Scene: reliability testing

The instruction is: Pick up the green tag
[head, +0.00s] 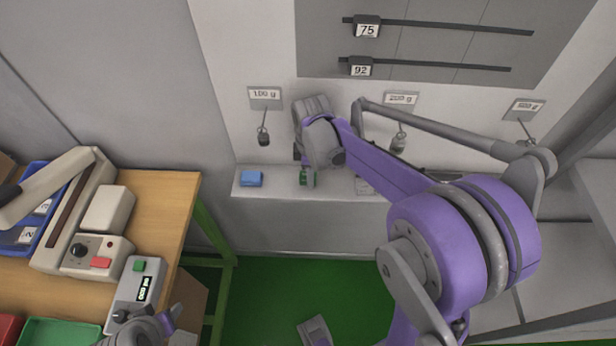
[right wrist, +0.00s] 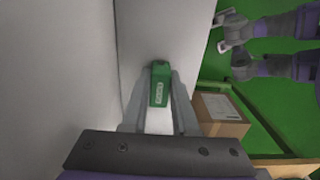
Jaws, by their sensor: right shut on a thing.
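The green tag (head: 307,178) is at the shelf ledge under the wall panel, right of a blue block. In the right wrist view the green tag (right wrist: 160,84), with a white label, sits between the two grey fingers. My right gripper (head: 304,170) reaches down to the ledge and is shut on the tag; the wrist hides much of its fingers in the head view. Part of my left arm shows at the bottom left of the head view; its finger state is unclear.
The blue block (head: 251,178) lies on the ledge (head: 275,189). Weights hang above, including the 100 g one (head: 264,138) and the 200 g one (head: 399,142). A wooden bench (head: 180,200) with devices and trays stands at left. A cardboard box (right wrist: 220,112) shows in the wrist view.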

